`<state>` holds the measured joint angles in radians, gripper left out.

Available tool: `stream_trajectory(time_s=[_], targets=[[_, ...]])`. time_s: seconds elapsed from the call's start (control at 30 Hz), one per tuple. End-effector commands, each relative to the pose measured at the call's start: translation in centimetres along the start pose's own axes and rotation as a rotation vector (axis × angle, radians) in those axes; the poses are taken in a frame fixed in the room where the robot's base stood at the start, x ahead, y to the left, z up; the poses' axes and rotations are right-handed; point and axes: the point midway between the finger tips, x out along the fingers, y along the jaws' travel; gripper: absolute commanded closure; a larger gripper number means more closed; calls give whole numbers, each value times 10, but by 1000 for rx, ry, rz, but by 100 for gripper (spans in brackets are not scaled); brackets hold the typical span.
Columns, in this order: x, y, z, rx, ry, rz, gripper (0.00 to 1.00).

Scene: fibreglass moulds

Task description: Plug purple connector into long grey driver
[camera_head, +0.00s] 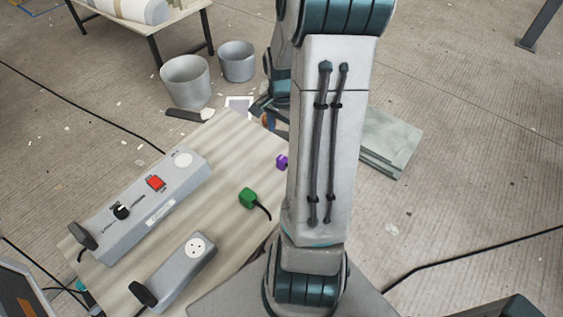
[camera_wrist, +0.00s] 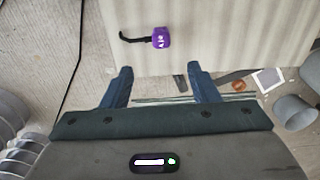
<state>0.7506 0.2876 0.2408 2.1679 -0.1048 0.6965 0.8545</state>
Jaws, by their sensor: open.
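The purple connector (camera_head: 282,161) lies on the wooden table, partly behind my arm in the head view. In the wrist view the purple connector (camera_wrist: 161,38) lies beyond my fingertips, roughly between their lines, with its black cable running left. My gripper (camera_wrist: 159,70) is open and empty, its fingers apart near the table edge; in the head view it is mostly hidden behind my arm. The long grey driver (camera_head: 133,213) lies at the table's left, with a black knob, a red switch and a round socket (camera_head: 183,159) at its far end.
A shorter grey driver (camera_head: 178,272) with a socket lies nearer the front. A green connector (camera_head: 247,198) with a black cable sits between the drivers and my arm. Grey buckets (camera_head: 186,82) stand on the floor behind the table (camera_head: 225,150). The tabletop around the purple connector is clear.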

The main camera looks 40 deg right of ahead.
Motion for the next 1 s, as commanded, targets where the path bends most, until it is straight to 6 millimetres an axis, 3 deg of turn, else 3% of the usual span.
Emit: stream_trajectory(time_s=[0.23, 0.6, 1.0], targets=[[10, 0, 0, -2, -2, 2, 45], [76, 0, 1, -3, -3, 3, 45], [86, 0, 0, -2, 0, 1, 45]])
